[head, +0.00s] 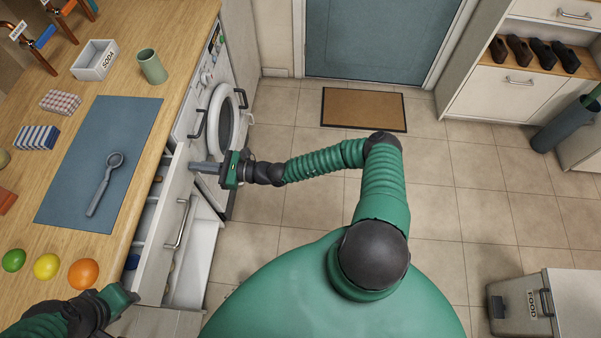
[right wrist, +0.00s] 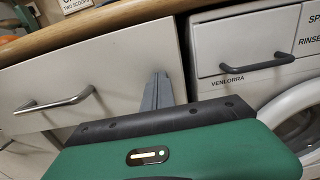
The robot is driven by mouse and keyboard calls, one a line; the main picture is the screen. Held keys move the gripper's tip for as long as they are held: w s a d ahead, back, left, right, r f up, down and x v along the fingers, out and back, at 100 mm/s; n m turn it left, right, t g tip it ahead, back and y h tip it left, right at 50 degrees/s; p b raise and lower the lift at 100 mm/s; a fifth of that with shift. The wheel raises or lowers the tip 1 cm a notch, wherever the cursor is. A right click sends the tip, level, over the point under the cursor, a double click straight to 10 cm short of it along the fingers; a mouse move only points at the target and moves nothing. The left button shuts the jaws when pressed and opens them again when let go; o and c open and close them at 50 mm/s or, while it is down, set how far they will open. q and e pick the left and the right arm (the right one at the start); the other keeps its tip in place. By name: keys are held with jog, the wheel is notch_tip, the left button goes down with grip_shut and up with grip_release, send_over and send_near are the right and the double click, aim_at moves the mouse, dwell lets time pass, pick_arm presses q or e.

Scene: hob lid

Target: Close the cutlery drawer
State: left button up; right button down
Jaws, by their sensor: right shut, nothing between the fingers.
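The cutlery drawer (head: 160,238) is pulled out from under the counter at left. Its pale front carries a bar handle (head: 178,224), which also shows in the right wrist view (right wrist: 55,104). Compartments show in the gap behind the front; their contents are mostly hidden. My right gripper (head: 194,167) is shut and empty, its fingers pointing at the far end of the drawer front. In the right wrist view the fingers (right wrist: 157,88) overlap the front's right edge; I cannot tell whether they touch. My left gripper (head: 132,291) is at the drawer's near end, its fingers unclear.
A white lower drawer or bin (head: 200,255) also stands out below. A washing machine (head: 215,105) with its round door ajar stands beyond. The counter holds a blue mat (head: 125,135) with a scoop (head: 104,182), fruit and a green cup (head: 152,66). Tiled floor at right is open.

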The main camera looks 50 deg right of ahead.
aim_at(180, 167)
jog(key=x, duration=0.6)
jog(key=shift+s+a, duration=0.2)
jog(key=shift+w+a, duration=0.1)
jog(key=shift+w, duration=0.05)
jog(key=shift+w+r, duration=0.15)
jog(key=shift+r, duration=0.1)
pick_arm(q)
jog(key=shift+s+d+r, duration=0.1)
jog(key=shift+s+r, duration=0.15)
jog(key=shift+r, duration=0.1)
pick_arm(e)
jog(key=shift+r, duration=0.1)
